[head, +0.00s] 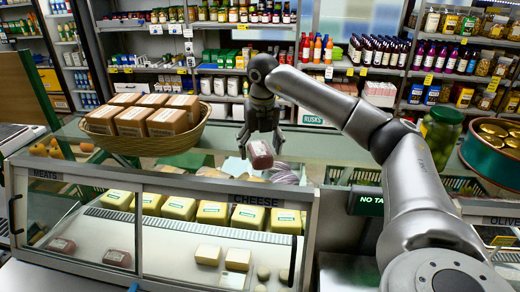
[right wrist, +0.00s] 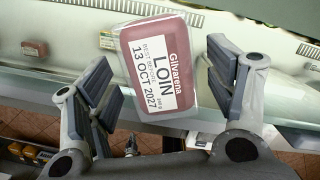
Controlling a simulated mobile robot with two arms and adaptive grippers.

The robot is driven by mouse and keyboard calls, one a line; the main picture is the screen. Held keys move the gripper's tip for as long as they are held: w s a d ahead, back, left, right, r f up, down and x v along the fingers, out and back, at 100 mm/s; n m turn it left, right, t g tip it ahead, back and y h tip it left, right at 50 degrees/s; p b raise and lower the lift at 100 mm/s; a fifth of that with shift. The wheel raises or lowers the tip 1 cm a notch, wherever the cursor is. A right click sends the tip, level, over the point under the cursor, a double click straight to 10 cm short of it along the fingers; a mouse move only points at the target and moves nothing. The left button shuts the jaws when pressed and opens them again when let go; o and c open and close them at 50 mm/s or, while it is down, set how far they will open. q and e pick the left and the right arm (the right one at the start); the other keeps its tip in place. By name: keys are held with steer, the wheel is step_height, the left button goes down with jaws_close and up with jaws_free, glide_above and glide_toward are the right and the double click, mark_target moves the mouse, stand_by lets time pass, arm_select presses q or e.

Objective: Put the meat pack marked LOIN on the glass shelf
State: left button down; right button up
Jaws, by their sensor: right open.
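The meat pack marked LOIN (head: 260,155) is pinkish, with a white label, and shows just below my right gripper (head: 262,142) over the glass top of the counter (head: 330,172). In the right wrist view the LOIN pack (right wrist: 158,65) lies beyond and between the spread fingers of my right gripper (right wrist: 160,75), with a gap on both sides. The right gripper is open. I cannot tell for certain whether the pack rests flat on the glass. My left gripper is not in view.
A basket (head: 180,142) with brown packs stands on the counter to the left. A jar (head: 441,137) and a green tin (head: 492,148) stand to the right. Below the glass, the case holds yellow cheese blocks (head: 213,213) and other meat packs (head: 117,258).

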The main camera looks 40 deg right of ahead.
mark_target(260, 151)
steer(key=r, duration=0.2)
steer(key=r+b, duration=0.1)
steer(key=r, duration=0.4)
steer(key=shift+s+a+r+b, duration=0.1)
steer(key=shift+s+a+b, duration=0.2)
steer(key=shift+s, duration=0.1)
steer(key=shift+s+a+r+p, duration=0.1)
steer(key=shift+s+r+p, duration=0.15)
steer(key=shift+r, duration=0.8)
steer(key=shift+s+r+p, duration=0.1)
steer(key=shift+r+p, duration=0.2)
steer(key=shift+r, duration=0.7)
steer(key=shift+f, duration=0.1)
